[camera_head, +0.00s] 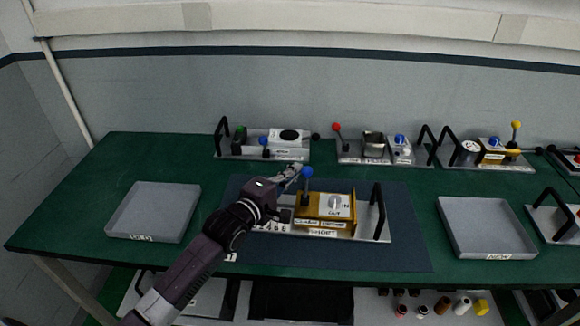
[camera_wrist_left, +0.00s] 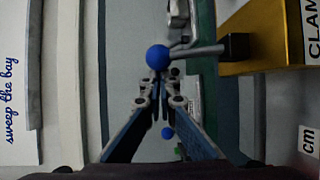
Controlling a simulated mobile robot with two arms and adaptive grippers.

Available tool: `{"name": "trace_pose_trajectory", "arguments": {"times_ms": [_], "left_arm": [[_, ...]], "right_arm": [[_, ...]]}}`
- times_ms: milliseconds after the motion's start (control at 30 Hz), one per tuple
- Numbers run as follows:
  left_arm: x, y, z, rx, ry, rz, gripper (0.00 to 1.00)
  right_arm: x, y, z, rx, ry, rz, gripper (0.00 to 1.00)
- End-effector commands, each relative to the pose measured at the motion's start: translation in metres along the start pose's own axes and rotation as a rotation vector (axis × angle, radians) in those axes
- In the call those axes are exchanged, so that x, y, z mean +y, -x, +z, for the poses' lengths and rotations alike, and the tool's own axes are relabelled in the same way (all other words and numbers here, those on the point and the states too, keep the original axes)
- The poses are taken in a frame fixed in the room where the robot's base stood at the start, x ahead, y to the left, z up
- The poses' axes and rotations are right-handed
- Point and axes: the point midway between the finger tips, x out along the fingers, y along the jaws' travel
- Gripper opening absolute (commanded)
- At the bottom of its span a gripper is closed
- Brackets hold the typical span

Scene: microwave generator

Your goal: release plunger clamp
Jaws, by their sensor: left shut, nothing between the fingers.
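A gold clamp block (camera_head: 312,207) with a white dial plate stands on a grey base plate on the dark mat (camera_head: 405,225). In the left wrist view its gold side (camera_wrist_left: 265,37) carries a partly visible label starting "CLAM". A blue ball knob (camera_head: 306,172) sits at its upper left; in the left wrist view the knob (camera_wrist_left: 158,57) ends a metal rod from the block. My left gripper (camera_head: 293,172) is shut and empty, its fingertips just left of the knob in the head view. In the wrist view the fingertips (camera_wrist_left: 158,92) are just below the knob; contact is unclear.
Grey trays stand left (camera_head: 152,211) and right (camera_head: 487,227) of the mat. Several modules with knobs and black handles line the back of the green table (camera_head: 110,180). A black handle (camera_head: 377,208) rises at the right of the clamp's base plate. The mat's right part is clear.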

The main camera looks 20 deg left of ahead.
Motion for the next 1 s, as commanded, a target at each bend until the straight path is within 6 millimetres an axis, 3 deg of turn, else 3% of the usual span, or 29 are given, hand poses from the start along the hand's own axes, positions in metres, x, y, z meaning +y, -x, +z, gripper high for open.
{"name": "trace_pose_trajectory", "arguments": {"times_ms": [1000], "left_arm": [[0.000, 0.007, 0.004, 0.001, -0.054, 0.112, 0.00]], "right_arm": [[-0.003, -0.025, -0.002, 0.005, -0.001, -0.003, 0.00]]}}
